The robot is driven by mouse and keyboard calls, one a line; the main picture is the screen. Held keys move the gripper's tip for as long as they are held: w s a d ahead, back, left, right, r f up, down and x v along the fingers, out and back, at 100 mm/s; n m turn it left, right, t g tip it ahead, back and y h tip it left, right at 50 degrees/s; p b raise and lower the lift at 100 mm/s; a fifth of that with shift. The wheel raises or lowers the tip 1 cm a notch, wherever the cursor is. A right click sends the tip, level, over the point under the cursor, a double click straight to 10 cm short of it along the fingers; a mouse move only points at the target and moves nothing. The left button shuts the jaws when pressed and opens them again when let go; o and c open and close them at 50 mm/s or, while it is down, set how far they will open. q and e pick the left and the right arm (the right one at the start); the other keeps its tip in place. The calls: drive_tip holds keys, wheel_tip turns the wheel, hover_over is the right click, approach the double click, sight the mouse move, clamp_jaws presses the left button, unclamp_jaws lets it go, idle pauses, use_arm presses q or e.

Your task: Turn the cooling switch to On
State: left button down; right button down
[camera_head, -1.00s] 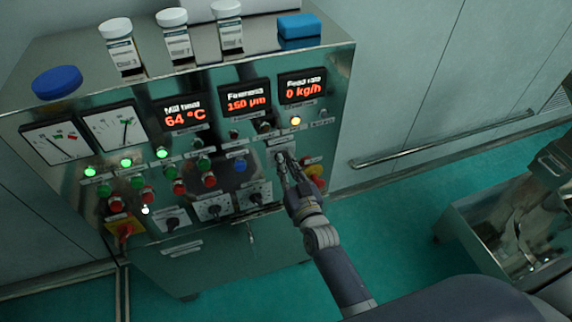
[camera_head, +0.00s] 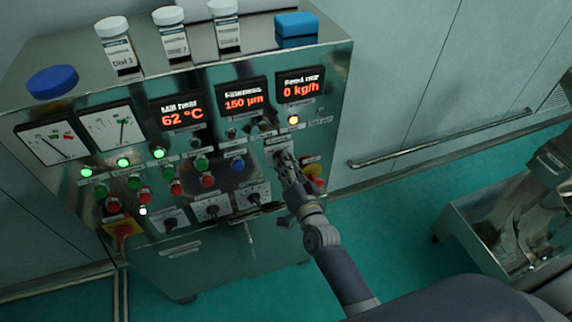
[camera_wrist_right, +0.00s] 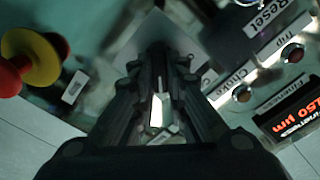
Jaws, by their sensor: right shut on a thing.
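The switch plate (camera_head: 274,151) is a pale square on the right part of the steel control panel, under the feed rate display. My right gripper (camera_head: 286,160) is at this plate, its fingers shut on the switch knob. In the right wrist view, the fingers (camera_wrist_right: 159,68) close together in front of the pale plate (camera_wrist_right: 188,42). The knob itself is hidden by the fingers, so its position cannot be read. The plate's label is too small to read. My left gripper is not in view.
A red and yellow emergency button (camera_head: 313,175) is close to the right of my gripper. A blue button (camera_head: 238,165) and dial switches (camera_head: 253,196) are to its left. Jars (camera_head: 117,46) and a blue box (camera_head: 295,29) stand on top. A steel hopper (camera_head: 515,225) is at right.

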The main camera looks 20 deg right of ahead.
idle(0.5)
drive_tip(key=c, duration=1.6)
unclamp_jaws()
drive_tip(key=s, duration=1.2)
drive_tip(key=shift+d, duration=0.2)
drive_tip(key=s+a+f+n+g+y+b, duration=0.1)
drive_tip(key=s+f+n+g+b, duration=0.35)
drive_tip(key=f, duration=1.35)
drive_tip(key=s+f+n+g, duration=0.2)
drive_tip(key=s+f+g, duration=0.5)
drive_tip(key=f, duration=1.2)
drive_tip(key=s+d+f+n+g, duration=0.1)
drive_tip(key=s+d+f, duration=0.1)
drive_tip(key=s+f, duration=0.3)
drive_tip(key=s+d+f+n+g+h+b, duration=0.1)
drive_tip(key=s+f, duration=0.5)
drive_tip(key=s, duration=0.7)
drive_tip(key=s+d+f+n+g+b, duration=0.1)
drive_tip(key=s+d+f+n+g, duration=0.1)
drive_tip(key=s+f, duration=0.3)
drive_tip(key=s+d+g, duration=0.1)
drive_tip(key=s, duration=0.3)
drive_tip(key=shift+d+f+h, duration=0.3)
drive_tip(key=shift+d+f, duration=0.05)
